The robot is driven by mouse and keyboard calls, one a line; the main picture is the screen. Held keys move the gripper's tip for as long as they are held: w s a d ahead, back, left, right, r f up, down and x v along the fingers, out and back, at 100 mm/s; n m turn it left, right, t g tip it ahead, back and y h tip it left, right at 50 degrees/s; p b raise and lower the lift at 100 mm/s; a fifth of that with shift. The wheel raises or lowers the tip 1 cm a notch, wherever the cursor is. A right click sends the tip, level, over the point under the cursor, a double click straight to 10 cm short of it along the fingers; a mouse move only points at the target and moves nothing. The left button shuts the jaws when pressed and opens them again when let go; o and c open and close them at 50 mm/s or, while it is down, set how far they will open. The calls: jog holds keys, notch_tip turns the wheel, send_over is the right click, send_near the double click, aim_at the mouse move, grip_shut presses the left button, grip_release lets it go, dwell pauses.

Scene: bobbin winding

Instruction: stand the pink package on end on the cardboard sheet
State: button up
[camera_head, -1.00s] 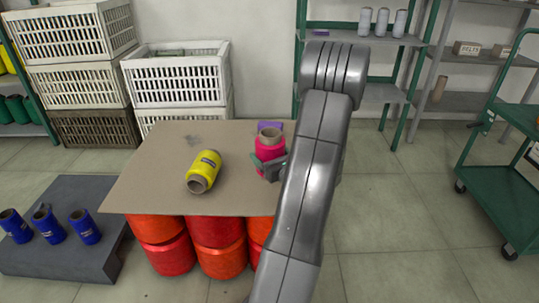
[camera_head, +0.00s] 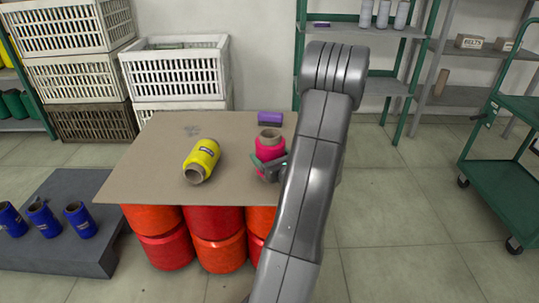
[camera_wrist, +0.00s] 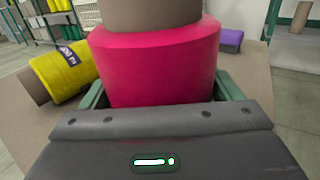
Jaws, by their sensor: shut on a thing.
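The pink package (camera_head: 269,147) is a pink bobbin with a brown core showing at its top. It is upright over the right part of the cardboard sheet (camera_head: 150,180); whether its base touches the sheet is hidden. My gripper (camera_head: 272,165) is shut on its lower part, with my arm covering its right side. In the wrist view the pink package (camera_wrist: 160,65) fills the middle, between the green fingers. A yellow package (camera_head: 202,160) lies on its side on the sheet to the left.
The sheet's front left is clear.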

dwell(0.4)
jog(key=o, duration=1)
jog(key=shift+o, duration=0.2)
jog(key=p+v, duration=0.2)
jog(key=v, duration=1.1)
jog(key=shift+s+d+p, duration=0.2)
jog(key=shift+s+p, duration=0.15)
jog(key=shift+p, duration=0.05)
